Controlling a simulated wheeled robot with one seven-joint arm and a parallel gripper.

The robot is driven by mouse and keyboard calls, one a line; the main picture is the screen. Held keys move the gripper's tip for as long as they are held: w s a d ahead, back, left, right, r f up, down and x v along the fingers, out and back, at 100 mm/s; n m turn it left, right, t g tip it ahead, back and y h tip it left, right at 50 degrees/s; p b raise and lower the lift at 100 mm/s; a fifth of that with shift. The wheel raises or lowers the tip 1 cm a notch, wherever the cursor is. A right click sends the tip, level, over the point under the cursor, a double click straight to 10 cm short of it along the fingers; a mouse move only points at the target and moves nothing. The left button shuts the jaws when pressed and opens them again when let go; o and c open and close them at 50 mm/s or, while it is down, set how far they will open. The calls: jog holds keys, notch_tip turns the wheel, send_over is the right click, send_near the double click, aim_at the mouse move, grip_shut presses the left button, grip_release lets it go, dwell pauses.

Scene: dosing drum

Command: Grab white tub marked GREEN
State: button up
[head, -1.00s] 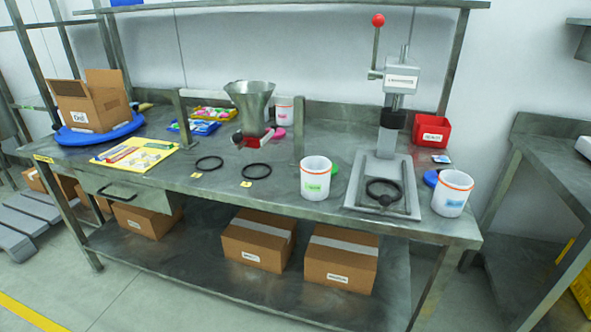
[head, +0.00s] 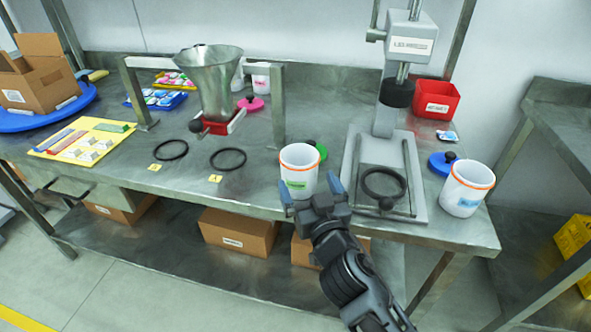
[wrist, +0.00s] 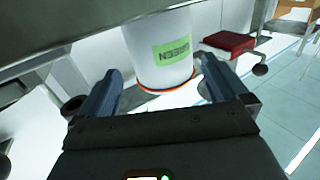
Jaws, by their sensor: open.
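The white tub marked GREEN (head: 299,162) stands upright near the front edge of the steel bench, with an orange ring at its open rim and a green label. The wrist view shows the tub (wrist: 160,35) upside down, its label reading GREEN. My gripper (head: 311,193) is open and empty in front of the tub. In the wrist view its two fingers (wrist: 162,80) point toward the tub, which appears between their tips but not gripped; whether a finger touches it I cannot tell. A green lid (head: 319,149) lies partly hidden behind the tub.
A press (head: 352,190) stands close right of the tub. Beyond it are a white tub with a blue label (head: 464,184) and a blue lid (head: 437,166). Black rings (head: 228,159) and a funnel (head: 209,75) in a frame stand left. The bench front edge is near my gripper.

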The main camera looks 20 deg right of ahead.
aim_at(295, 157)
jog(key=w, duration=0.2)
jog(key=w+p, duration=0.1)
jog(key=w, duration=0.2)
jog(key=shift+w+d+r, duration=0.1)
jog(key=shift+d, duration=0.1)
jog(key=shift+w+d+p, duration=0.1)
jog(key=shift+w+p, duration=0.25)
jog(key=shift+w, duration=0.2)
jog(key=shift+c, duration=0.3)
jog(key=c, duration=0.6)
jog(key=shift+c, duration=0.2)
